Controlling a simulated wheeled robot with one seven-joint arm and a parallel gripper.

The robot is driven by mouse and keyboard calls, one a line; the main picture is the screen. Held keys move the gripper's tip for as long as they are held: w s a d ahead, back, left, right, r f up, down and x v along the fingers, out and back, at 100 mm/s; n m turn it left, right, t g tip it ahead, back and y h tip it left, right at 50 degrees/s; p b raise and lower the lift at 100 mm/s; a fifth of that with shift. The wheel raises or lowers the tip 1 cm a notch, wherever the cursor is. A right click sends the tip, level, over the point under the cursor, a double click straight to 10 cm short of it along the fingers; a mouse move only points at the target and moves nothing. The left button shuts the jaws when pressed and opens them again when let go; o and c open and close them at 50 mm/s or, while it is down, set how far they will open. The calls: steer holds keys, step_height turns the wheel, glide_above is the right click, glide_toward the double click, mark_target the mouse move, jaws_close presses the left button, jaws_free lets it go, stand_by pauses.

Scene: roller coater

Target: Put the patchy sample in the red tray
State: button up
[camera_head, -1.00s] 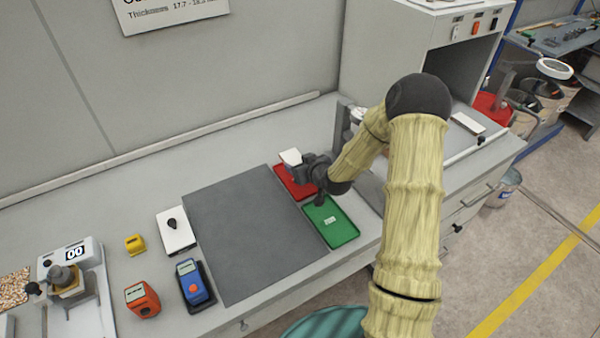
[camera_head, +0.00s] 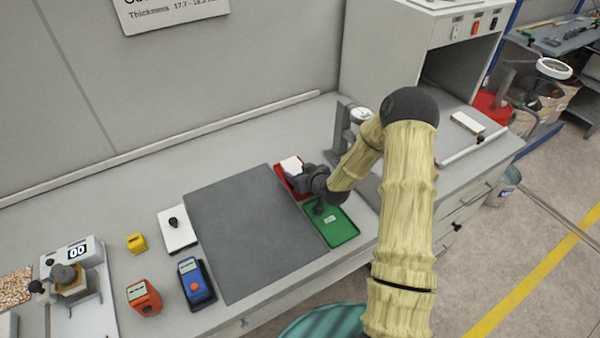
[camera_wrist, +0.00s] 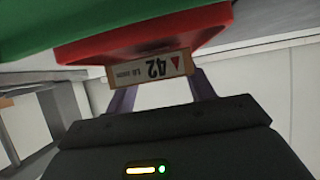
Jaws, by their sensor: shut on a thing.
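My gripper (camera_head: 298,174) is shut on a white sample panel (camera_head: 291,164) at the red tray (camera_head: 281,180). The panel covers part of the tray, and I cannot tell whether it touches the tray floor. Patches on its face are too small to make out. In the wrist view, the two fingers (camera_wrist: 163,97) flank a strip with a label reading "42" (camera_wrist: 150,69). The red tray's underside or rim (camera_wrist: 90,47) shows just behind that strip. My wrist hides part of the tray.
The green tray (camera_head: 343,233) lies just in front of the red one. A grey mat (camera_head: 245,235) is to the left, with a white panel (camera_head: 176,230) beyond it. A gauge on a stand (camera_head: 350,122) is close behind my wrist.

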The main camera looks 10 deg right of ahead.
steer(key=shift+f+b, duration=0.35)
steer(key=shift+f, duration=0.05)
steer(key=shift+s+f, duration=0.2)
steer(key=o, duration=1)
steer(key=shift+s+f, duration=0.1)
steer(key=shift+f, duration=0.1)
steer(key=shift+r, duration=0.1)
steer(key=shift+r+p, duration=0.55)
steer(key=shift+p, duration=0.05)
steer(key=b+v, duration=0.3)
steer(key=v, duration=0.8)
steer(key=shift+s+d+r, duration=0.1)
steer(key=shift+s+r, duration=0.1)
steer(key=shift+r, duration=0.2)
